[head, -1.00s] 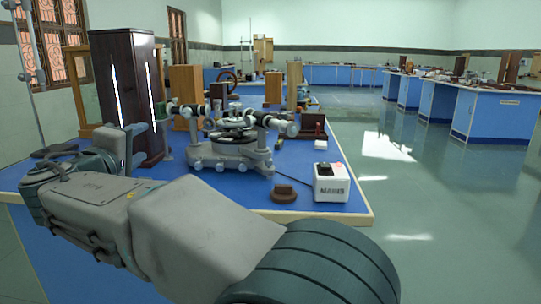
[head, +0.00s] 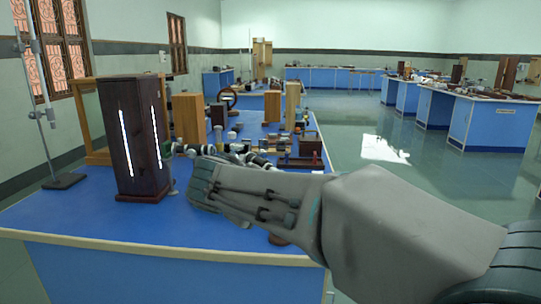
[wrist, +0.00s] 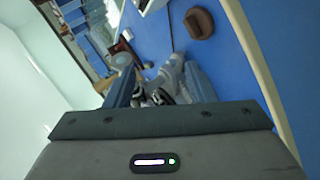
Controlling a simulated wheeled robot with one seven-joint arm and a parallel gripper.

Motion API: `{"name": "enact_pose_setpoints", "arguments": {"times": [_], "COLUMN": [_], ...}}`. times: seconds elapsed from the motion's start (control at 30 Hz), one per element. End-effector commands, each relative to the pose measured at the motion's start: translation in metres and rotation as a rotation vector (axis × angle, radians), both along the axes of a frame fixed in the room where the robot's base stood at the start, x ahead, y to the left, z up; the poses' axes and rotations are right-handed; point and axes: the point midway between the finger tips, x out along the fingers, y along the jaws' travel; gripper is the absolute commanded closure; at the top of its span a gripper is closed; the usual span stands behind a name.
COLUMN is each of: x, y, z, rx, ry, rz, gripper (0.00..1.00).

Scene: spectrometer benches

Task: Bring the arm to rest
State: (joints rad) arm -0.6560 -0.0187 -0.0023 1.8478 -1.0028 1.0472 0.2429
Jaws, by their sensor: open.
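My gripper (wrist: 160,88) is open in the wrist view, with one blue-grey finger on each side and no object held. The grey metal spectrometer (wrist: 172,72) shows beyond and between the fingers; I cannot tell how far off it is. In the head view my grey arm stretches from the lower right across the bench to the middle.
A dark wooden lamp housing (head: 128,150) with bright slits stands left on the blue bench (head: 60,215). A metal stand (head: 62,181) is farther left. A brown round block (wrist: 200,22) lies near the bench edge. Open floor (head: 350,120) lies to the right.

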Motion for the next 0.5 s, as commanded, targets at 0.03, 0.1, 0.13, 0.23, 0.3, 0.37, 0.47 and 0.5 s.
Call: {"name": "enact_pose_setpoints", "arguments": {"times": [0.03,0.1,0.13,0.23,0.3,0.37,0.47,0.5], "x": [-0.01,-0.025,-0.032,-0.058,-0.077,-0.094,-0.124,-0.136], "y": [-0.024,-0.05,-0.06,-0.09,-0.108,-0.121,-0.138,-0.143], "z": [0.017,0.018,0.018,0.021,0.023,0.026,0.031,0.034], "rx": [0.036,0.09,0.114,0.203,0.27,0.329,0.432,0.476], "ry": [0.042,0.101,0.125,0.198,0.243,0.277,0.325,0.342], "rz": [-0.046,-0.101,-0.126,-0.206,-0.265,-0.313,-0.395,-0.428], "gripper": [0.5,0.5,0.5,0.5,0.5,0.5,0.5,0.5]}}
